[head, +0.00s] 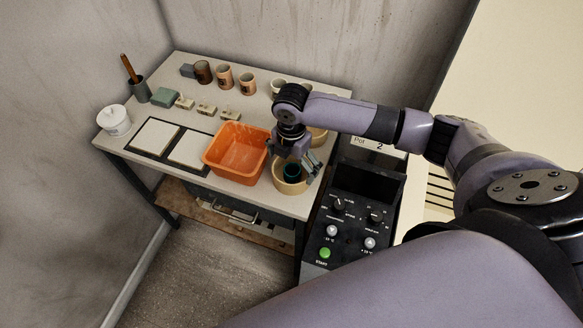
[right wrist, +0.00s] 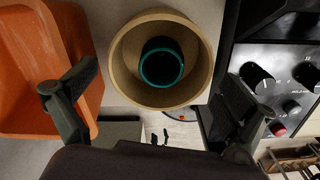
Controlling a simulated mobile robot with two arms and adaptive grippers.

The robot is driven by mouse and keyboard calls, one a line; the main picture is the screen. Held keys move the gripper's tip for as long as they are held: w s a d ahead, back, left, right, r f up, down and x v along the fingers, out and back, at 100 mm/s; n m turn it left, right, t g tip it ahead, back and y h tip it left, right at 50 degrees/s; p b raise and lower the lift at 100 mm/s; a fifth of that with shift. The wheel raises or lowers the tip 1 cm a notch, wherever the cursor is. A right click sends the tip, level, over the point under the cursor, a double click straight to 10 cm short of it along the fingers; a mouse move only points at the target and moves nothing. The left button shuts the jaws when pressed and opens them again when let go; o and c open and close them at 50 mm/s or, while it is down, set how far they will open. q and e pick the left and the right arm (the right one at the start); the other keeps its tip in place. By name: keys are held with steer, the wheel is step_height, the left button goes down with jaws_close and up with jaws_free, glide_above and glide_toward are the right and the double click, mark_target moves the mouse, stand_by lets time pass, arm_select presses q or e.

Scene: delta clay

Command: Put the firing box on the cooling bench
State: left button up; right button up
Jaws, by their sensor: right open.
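A round tan tub (head: 281,187), which I take to be the firing box, stands near the right front corner of the grey-topped bench (head: 150,177). A dark cup with a teal rim (head: 292,171) stands inside it; the tub (right wrist: 125,63) and cup (right wrist: 161,62) also show from above in the right wrist view. My right gripper (head: 294,164) is over the tub, open and pointing down. In the right wrist view its fingers (right wrist: 160,85) lie to either side of the tub's near rim; I cannot tell whether they touch it. My left gripper is not in view.
An orange basin (head: 235,153) stands close left of the tub. A second tan vessel (head: 318,136) is behind it. A black control box (head: 347,212) with knobs adjoins on the right. Flat tiles (head: 155,136), a white pot (head: 114,121) and several cups (head: 224,77) occupy the bench's left and back.

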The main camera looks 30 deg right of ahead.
step_height(320, 180, up, 10)
steer(key=shift+b, duration=0.45)
steer(key=shift+f, duration=0.1)
